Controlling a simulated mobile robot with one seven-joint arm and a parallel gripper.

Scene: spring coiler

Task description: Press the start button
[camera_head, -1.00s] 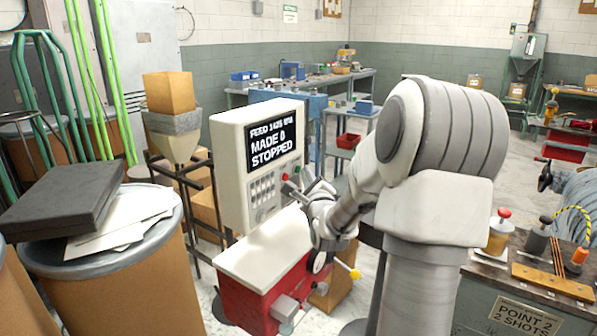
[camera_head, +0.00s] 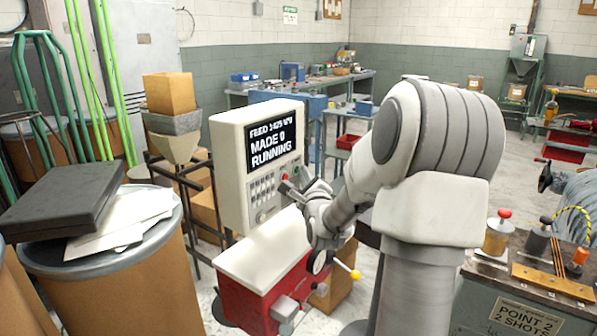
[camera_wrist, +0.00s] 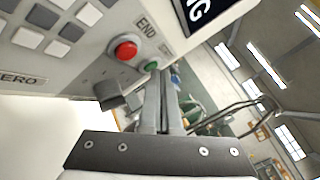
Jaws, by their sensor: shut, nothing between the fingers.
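The coiler's cream control box (camera_head: 228,165) stands at centre left. Its dark screen (camera_head: 272,149) reads MADE 0 and RUNNING. In the wrist view a green button (camera_wrist: 151,66) sits on the panel beside a larger red button (camera_wrist: 125,48), with the letters END near them. My gripper (camera_head: 286,186) is shut and empty, its tips up against the panel's right side. In the wrist view the closed fingers (camera_wrist: 161,85) point up at the green button and partly cover its lower right edge. I cannot tell whether they touch it.
Below the box is the machine's red base with a white top (camera_head: 265,245). A dark knob (camera_wrist: 118,96) juts from the panel left of my fingers. A drum (camera_head: 120,290) with papers and a black case stands left. A bench (camera_head: 530,275) with jars stands right.

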